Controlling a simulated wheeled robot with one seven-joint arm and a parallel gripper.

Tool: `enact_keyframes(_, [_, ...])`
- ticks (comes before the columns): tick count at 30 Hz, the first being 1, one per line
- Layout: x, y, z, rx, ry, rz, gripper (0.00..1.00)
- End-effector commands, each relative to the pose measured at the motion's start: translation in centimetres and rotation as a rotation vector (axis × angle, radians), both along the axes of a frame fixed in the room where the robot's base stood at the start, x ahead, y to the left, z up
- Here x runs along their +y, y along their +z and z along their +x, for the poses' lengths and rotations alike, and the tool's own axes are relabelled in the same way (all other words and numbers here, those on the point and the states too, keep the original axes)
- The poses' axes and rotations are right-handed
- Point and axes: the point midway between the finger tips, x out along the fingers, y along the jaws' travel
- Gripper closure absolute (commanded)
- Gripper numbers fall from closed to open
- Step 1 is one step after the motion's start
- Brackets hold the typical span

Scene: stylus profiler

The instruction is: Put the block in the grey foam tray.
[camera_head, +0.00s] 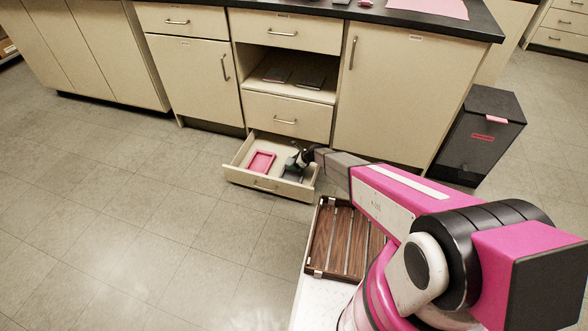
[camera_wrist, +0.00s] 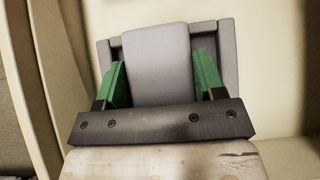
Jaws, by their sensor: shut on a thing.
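My gripper (camera_wrist: 158,82) has green fingertips, one on each side of a grey block (camera_wrist: 158,62), and is shut on it. In the wrist view the block lies over the grey foam tray (camera_wrist: 230,55), whose rim shows to the left and right of it. I cannot tell whether the block touches the tray's floor. In the head view my gripper (camera_head: 297,160) reaches down into the open bottom drawer (camera_head: 237,174), over the right part where the grey tray (camera_head: 291,175) sits, partly hidden. The block cannot be made out clearly there.
A pink tray (camera_head: 261,162) lies in the drawer to the left of the grey one. The drawer's walls stand close around both. A closed drawer (camera_head: 287,119) and an open shelf are above. A black bin (camera_head: 478,135) stands at right. The floor at left is clear.

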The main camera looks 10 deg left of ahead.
Motion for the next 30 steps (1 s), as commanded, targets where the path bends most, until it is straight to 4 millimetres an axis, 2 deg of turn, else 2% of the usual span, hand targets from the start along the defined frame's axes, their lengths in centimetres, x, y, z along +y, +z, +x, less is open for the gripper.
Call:
enact_keyframes(10, [0.0, -3.9, 0.1, 0.001, 0.0, 0.0, 0.63])
enact_keyframes(22, [0.0, -4.3, 0.0, 0.0, 0.0, 0.0, 0.63])
enact_keyframes(23, [0.0, -4.3, 0.0, 0.0, 0.0, 0.0, 0.31])
enact_keyframes(24, [0.0, -4.2, 0.0, 0.0, 0.0, 0.0, 0.18])
enact_keyframes(25, [0.0, -4.2, 0.0, 0.0, 0.0, 0.0, 0.12])
enact_keyframes(30, [0.0, -4.2, 0.0, 0.0, 0.0, 0.0, 0.12])
